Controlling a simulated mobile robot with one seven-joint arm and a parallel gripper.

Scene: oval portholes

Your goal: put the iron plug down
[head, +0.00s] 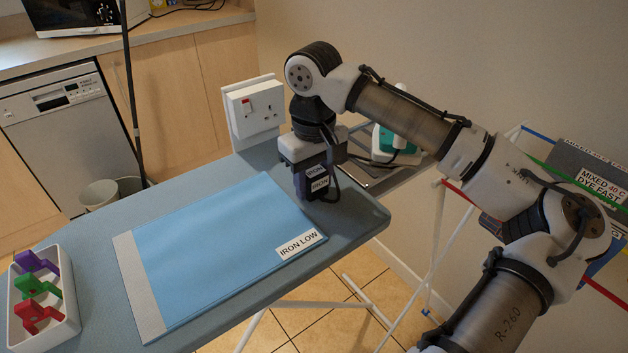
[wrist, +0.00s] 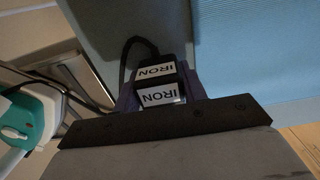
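The iron plug (head: 317,180) is black with white IRON labels and has a dark cable. It also shows in the wrist view (wrist: 158,84), between the two dark purple fingers. My gripper (head: 316,190) points down at the far right part of the ironing board (head: 352,215), beyond the blue cloth. It is shut on the plug. In the wrist view, my gripper (wrist: 160,92) has a finger against each side of the plug. The plug is low over the board; I cannot tell whether its underside touches it.
A white socket box (head: 255,108) with a red switch stands at the board's back edge. A folded blue cloth (head: 215,255) labelled IRON LOW covers the middle. A white tray (head: 45,300) of coloured clips is at left. A green-white iron (head: 393,143) rests behind my gripper.

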